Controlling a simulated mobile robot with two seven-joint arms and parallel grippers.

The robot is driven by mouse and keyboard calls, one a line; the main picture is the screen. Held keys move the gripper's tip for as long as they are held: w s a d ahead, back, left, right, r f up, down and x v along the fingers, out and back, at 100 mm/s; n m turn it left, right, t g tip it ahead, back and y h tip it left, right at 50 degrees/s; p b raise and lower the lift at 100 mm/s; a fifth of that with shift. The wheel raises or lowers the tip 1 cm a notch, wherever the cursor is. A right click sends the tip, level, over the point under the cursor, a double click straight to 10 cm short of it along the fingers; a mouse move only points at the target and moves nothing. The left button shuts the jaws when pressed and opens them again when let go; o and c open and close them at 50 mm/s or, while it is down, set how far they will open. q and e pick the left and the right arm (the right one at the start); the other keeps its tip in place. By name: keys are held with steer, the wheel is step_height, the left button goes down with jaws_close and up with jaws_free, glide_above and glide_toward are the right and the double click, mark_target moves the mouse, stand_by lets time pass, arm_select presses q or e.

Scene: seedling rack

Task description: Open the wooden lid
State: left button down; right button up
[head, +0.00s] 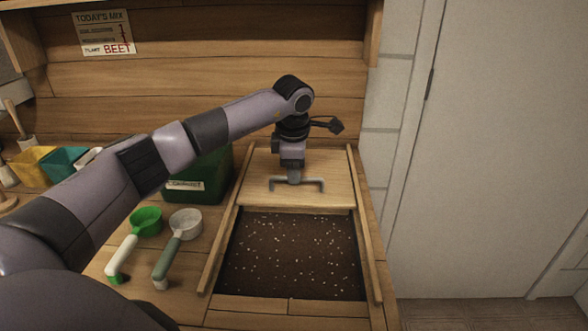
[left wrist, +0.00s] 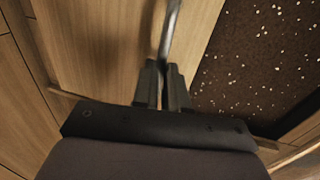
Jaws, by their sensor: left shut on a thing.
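The wooden lid (head: 268,165) lies in its rails at the back of the bin, partly slid back. In front of it the bin's dark, white-flecked soil (head: 290,255) is uncovered. A grey metal handle (head: 313,185) stands on the lid near its front edge. My left gripper (head: 294,180) is shut on this handle from above. In the left wrist view the two fingers (left wrist: 163,85) close around the handle bar (left wrist: 171,35), with the lid (left wrist: 120,45) on the left and soil on the right. My right gripper is not in view.
A yellow container (head: 32,163) and a teal one (head: 65,162) are farther left. A wooden wall rises behind.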

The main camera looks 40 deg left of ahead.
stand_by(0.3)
arm_select(q)
steer(key=c, duration=1.2)
jaws_free()
steer(key=shift+o, duration=0.2)
steer(key=shift+r, duration=0.15)
step_height(320, 180, up, 7)
steer(key=s, duration=0.1)
steer(key=shift+d, duration=0.4)
steer(key=shift+s, duration=0.15)
